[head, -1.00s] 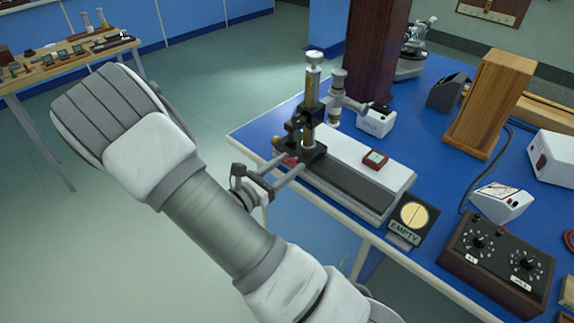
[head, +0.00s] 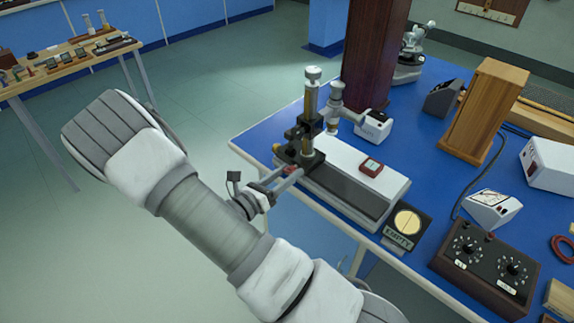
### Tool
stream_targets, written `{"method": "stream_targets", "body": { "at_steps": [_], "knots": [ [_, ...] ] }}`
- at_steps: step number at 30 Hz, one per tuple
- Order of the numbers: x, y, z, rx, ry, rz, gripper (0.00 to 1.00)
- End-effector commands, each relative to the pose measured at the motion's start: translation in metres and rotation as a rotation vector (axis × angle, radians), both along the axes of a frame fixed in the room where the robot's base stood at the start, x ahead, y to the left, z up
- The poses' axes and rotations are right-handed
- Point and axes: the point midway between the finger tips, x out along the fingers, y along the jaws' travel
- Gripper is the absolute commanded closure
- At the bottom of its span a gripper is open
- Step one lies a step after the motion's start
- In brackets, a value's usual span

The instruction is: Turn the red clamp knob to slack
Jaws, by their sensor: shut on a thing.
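The red clamp knob (head: 290,169) shows as a small red patch low on the black bracket of a brass-tubed instrument (head: 311,105), in the head view. The instrument stands upright at the near left end of a white and dark bench unit (head: 355,165). My gripper (head: 284,176) reaches in from the lower left. Its two fingers are shut on the red clamp knob and mostly cover it. The exact contact and the knob's turn angle are too small to tell.
The blue table (head: 262,133) also carries an EMPTY sign (head: 406,226), a dark dial box (head: 485,262), a white meter (head: 492,208) and a wooden block (head: 484,110). A dark red pillar (head: 373,50) rises behind the instrument.

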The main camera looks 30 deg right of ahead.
Motion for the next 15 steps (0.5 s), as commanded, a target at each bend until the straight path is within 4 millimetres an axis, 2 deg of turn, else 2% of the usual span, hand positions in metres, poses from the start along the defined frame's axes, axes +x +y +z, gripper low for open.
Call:
{"method": "stream_targets", "body": {
  "at_steps": [1, 15],
  "knots": [
    [-0.0005, -0.0001, 0.0059, -0.016, 0.044, 0.0, 1.0],
    [-0.0001, 0.0003, 0.0042, -0.168, 0.463, 0.001, 1.0]
  ]
}}
